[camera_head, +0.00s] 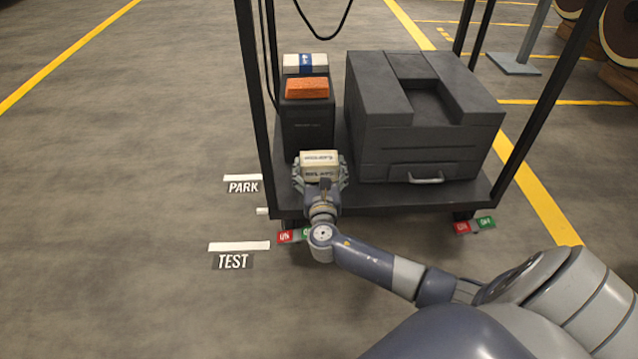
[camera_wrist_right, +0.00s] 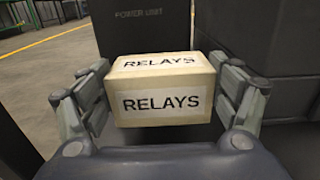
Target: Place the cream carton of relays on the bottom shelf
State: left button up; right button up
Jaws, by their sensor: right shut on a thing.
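The cream carton of relays (camera_head: 320,161) is at the front left of the bottom shelf (camera_head: 400,196) of a dark cart. My right gripper (camera_head: 320,178) is shut on the carton, one finger on each side. In the right wrist view the carton (camera_wrist_right: 160,92) sits between the fingers of my right gripper (camera_wrist_right: 160,105), with RELAYS on its front and top. It is level and just in front of the dark power unit (camera_wrist_right: 150,28). I cannot tell whether the carton's underside touches the shelf. My left gripper is not in view.
The power unit (camera_head: 307,125) carries an orange block (camera_head: 307,88) and a white and blue box (camera_head: 304,63). A large dark case with a handle (camera_head: 420,120) fills the shelf's right. A cart post (camera_head: 257,110) stands left of the carton. Open floor lies left.

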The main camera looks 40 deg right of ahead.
notch_tip(320, 180, down, 4)
jog(key=b, duration=0.3)
jog(key=shift+r, duration=0.25)
jog(key=o, duration=1.1)
